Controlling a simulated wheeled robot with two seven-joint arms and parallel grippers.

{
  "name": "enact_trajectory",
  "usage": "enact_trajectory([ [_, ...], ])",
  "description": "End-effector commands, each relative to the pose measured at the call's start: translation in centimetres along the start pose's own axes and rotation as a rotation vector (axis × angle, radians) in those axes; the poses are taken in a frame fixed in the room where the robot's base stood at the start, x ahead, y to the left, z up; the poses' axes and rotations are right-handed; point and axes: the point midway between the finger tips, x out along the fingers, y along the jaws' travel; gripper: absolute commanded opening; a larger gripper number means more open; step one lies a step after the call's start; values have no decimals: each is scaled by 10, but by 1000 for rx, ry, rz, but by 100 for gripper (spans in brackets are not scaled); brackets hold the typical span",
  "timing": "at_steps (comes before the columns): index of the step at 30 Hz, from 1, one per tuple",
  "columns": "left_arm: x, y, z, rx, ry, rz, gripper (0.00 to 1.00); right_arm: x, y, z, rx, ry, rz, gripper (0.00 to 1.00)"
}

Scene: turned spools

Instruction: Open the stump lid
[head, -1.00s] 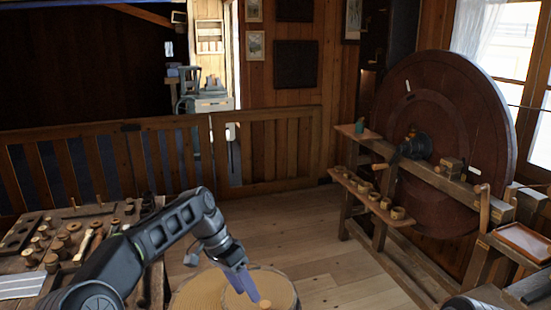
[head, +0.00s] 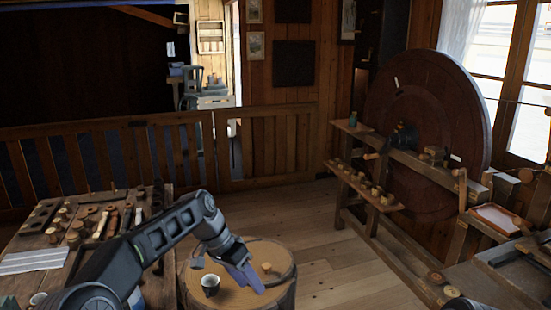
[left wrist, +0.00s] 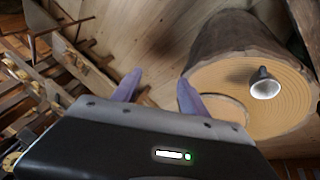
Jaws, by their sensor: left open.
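The stump (head: 238,301) stands in front of me at the bottom middle of the head view, right of the workbench. On its pale top are a small wooden knob (head: 267,267) and a dark cup (head: 210,285). The lid's outline is hard to make out there. My right gripper is out of view.
A workbench (head: 35,238) with several wooden pieces and tools stands left, under my left arm. A big wheel (head: 430,110) and a long stand (head: 365,188) with small spools stand right. Another bench (head: 520,265) is at the lower right. Floor (head: 300,215) behind the stump is clear.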

Motion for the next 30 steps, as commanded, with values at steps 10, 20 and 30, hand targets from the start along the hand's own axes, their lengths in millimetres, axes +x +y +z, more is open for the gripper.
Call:
enact_trajectory([
  [10, 62, -8, -18, -135, 142, -56, 51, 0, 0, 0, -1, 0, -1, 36],
  [20, 222, 0, 79, -446, 236, -87, 51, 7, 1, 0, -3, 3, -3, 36],
  [30, 316, 79, 312, -775, 130, -111, 51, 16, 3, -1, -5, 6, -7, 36],
])
